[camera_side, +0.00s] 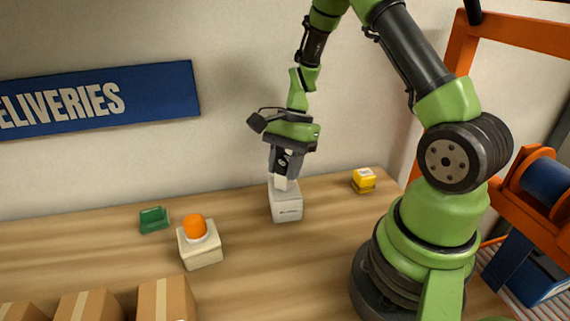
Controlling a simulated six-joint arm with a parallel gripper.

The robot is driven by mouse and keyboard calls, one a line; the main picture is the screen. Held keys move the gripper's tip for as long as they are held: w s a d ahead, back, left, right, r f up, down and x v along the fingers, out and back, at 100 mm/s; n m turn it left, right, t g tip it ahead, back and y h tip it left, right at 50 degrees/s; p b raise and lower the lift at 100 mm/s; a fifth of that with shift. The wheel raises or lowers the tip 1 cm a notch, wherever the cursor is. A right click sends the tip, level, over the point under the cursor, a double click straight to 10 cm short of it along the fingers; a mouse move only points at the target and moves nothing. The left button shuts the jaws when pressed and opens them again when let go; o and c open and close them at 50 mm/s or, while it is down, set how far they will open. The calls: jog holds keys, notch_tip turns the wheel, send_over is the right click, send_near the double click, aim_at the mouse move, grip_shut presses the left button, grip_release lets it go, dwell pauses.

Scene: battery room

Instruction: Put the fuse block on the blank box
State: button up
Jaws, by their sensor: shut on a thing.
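My gripper (285,172) points down and is shut on a small white block (281,184), most likely the fuse block. The block is right at the top of a pale grey box (287,208) with a small dark mark on its front. I cannot tell whether the block touches the box or is just above it. I cannot tell for certain which one is the blank box.
A green block (153,220) lies behind and left of the cream box. A yellow block (363,182) with a white label sits to the right. Several cardboard boxes (168,299) line the front left edge. The wooden table (250,280) is clear in the middle front.

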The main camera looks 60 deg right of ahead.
jog(key=o, duration=1)
jog(key=shift+c, duration=0.2)
jog(key=v, duration=0.7)
jog(key=shift+r, duration=0.35)
jog(key=shift+d, duration=0.15)
